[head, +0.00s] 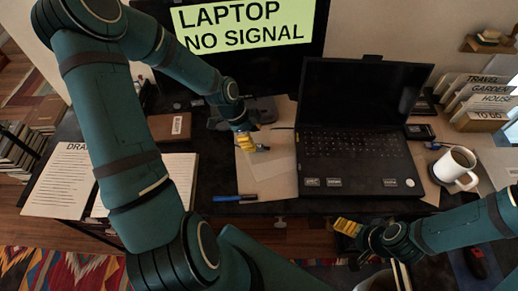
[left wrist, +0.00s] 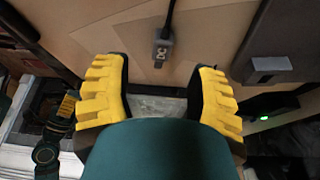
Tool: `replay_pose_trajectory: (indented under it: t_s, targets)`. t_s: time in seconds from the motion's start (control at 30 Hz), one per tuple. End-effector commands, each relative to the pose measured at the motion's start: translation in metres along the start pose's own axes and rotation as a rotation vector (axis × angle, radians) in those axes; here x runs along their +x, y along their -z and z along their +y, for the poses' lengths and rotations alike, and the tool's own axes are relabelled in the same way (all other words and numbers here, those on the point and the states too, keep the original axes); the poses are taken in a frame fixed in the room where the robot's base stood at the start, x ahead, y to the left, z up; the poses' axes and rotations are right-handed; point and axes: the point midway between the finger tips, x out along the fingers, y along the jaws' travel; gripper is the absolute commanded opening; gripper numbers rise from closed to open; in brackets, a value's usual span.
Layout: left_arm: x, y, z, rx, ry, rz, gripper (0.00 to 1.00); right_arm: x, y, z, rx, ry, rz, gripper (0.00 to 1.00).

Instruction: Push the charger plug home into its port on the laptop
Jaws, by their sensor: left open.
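The black laptop (head: 355,150) stands open on the desk with a dark screen; its side edge is at the right in the left wrist view (left wrist: 252,40). A grey port-like block (left wrist: 266,69) sits on that edge, with a small green light below it. The grey charger plug (left wrist: 163,50), marked DC, lies on the tan surface left of the laptop, apart from the block, its dark cable running up. My left gripper (head: 252,146) is open and empty beside the laptop; the plug shows beyond the gap between its fingers (left wrist: 160,100). My right gripper (head: 346,228) is at the desk's front edge.
A monitor (head: 240,45) reading LAPTOP NO SIGNAL stands behind. A white mug (head: 455,168) is right of the laptop, near labelled dividers (head: 480,95). A blue marker (head: 235,198) lies near the front edge. Printed pages (head: 62,180) and a brown box (head: 170,127) are at left.

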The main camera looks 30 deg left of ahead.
Motion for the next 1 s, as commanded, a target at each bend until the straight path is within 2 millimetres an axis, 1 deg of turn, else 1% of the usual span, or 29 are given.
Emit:
replay_pose_trajectory:
  t_s: [0.17,0.43,0.53,0.7,0.73,0.77,0.8,0.87,0.9,1.0]
  targets:
    - [0.011,0.0,0.0,0.0,-0.001,0.0,0.57,0.005,0.001,0.002,0.0,0.0,0.002,0.92]
    - [0.049,-0.001,-0.001,0.0,-0.002,0.0,0.57,0.019,0.002,0.007,-0.001,-0.001,0.009,0.92]
    - [0.054,0.0,-0.002,0.0,0.0,0.0,0.57,0.019,0.003,0.007,-0.001,-0.001,0.011,0.92]
    - [0.053,0.0,-0.002,-0.001,0.001,0.0,0.57,0.018,0.003,0.007,-0.001,-0.001,0.011,0.92]
    - [0.053,0.0,-0.002,-0.001,0.001,0.0,0.56,0.018,0.003,0.007,-0.001,-0.001,0.011,0.92]
    - [0.053,0.0,-0.002,-0.001,0.001,0.0,0.46,0.018,0.003,0.007,-0.001,-0.001,0.011,0.92]
    - [0.053,0.0,-0.002,-0.001,0.001,0.0,0.32,0.018,0.003,0.007,-0.001,-0.001,0.011,0.92]
    - [0.052,0.0,-0.002,-0.001,0.001,0.0,0.11,0.018,0.003,0.007,-0.001,-0.001,0.011,0.92]
    - [0.052,0.0,-0.002,-0.001,0.001,0.0,0.03,0.018,0.003,0.007,-0.001,-0.001,0.011,0.92]
    - [0.052,0.0,-0.002,-0.001,0.0,0.0,0.03,0.018,0.003,0.007,-0.001,0.0,0.01,0.92]
